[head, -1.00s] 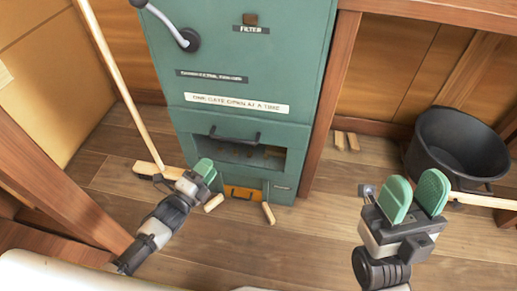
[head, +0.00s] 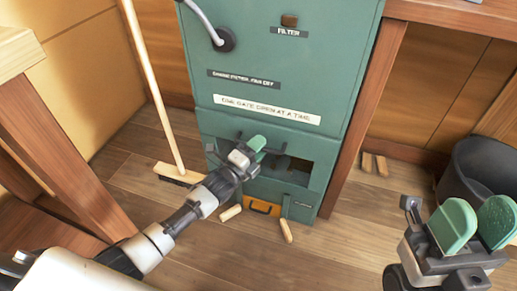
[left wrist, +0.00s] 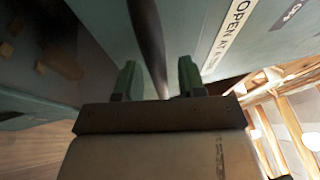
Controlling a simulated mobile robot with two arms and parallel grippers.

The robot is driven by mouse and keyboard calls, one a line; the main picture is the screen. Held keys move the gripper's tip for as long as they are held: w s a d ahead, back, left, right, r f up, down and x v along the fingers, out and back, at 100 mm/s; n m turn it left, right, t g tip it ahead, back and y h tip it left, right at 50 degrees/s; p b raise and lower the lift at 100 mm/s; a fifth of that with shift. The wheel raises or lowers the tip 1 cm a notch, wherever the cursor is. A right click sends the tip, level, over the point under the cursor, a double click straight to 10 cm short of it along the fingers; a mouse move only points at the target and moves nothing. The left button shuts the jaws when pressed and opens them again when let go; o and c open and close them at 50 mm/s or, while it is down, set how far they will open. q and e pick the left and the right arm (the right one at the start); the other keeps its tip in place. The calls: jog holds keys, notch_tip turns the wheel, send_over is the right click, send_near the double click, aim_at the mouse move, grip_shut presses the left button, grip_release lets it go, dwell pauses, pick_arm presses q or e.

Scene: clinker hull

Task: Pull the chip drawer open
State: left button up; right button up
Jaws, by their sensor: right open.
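The green cabinet (head: 285,75) has a front panel with a dark bar handle above an opening (head: 298,170); small pieces show inside. I cannot tell for sure that this is the chip drawer; no label names it. My left gripper (head: 255,146) is at this handle and hides part of it. In the left wrist view the dark handle bar (left wrist: 148,35) runs between the two green fingers (left wrist: 160,80), with gaps on both sides. The left gripper is open. My right gripper (head: 482,225) is open and empty at the lower right.
A broom (head: 155,90) stands at left. A black tub (head: 485,170) is at right.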

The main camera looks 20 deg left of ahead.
pick_arm(q)
grip_shut()
dwell(0.3)
